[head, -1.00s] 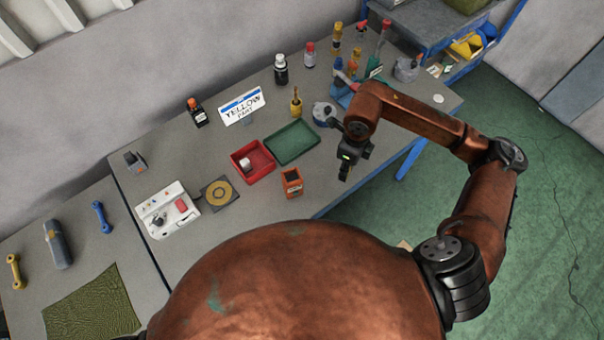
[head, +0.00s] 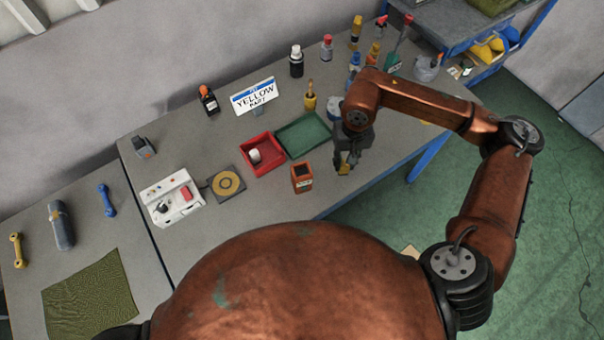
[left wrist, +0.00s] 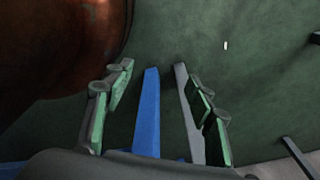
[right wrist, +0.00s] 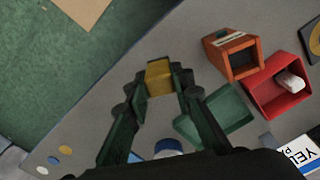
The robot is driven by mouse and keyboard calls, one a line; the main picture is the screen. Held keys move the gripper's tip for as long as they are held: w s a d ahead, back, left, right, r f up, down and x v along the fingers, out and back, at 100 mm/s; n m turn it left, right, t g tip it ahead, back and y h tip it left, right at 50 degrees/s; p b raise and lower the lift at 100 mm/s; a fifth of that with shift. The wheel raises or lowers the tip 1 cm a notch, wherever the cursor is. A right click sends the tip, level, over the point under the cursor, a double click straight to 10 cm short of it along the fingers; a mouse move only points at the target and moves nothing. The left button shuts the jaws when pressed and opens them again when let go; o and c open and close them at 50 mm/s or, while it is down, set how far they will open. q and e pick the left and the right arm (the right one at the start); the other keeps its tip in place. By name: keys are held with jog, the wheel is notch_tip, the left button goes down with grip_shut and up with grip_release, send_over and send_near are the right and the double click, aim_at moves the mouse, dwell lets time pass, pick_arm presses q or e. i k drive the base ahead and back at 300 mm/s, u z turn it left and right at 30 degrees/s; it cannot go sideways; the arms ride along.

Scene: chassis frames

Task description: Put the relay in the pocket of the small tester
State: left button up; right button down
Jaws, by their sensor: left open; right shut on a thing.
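A small yellow block (right wrist: 159,77), which may be the relay, is between the fingertips of my right gripper (right wrist: 158,84), which is shut on it. In the head view the block (head: 345,168) shows below my right gripper (head: 348,160), near the bench's front edge. I cannot tell whether it touches the bench. An orange open-topped box (head: 302,180) with a dark opening, possibly the small tester, stands just left of it; it also shows in the right wrist view (right wrist: 224,48). My left gripper (left wrist: 162,85) is open and empty over the green floor, outside the head view.
A red tray (head: 276,165) with a white piece and a green tray (head: 318,146) lie behind the box. A white device (head: 187,211) with knobs and a round-marked pad (head: 239,190) are further left. Bottles and a "YELLOW PART" sign (head: 254,95) stand behind.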

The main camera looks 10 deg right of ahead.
aim_at(301, 172)
jog(key=k, duration=0.45)
jog(key=u, duration=1.2)
jog(key=i, duration=0.55)
jog(key=z, duration=0.6)
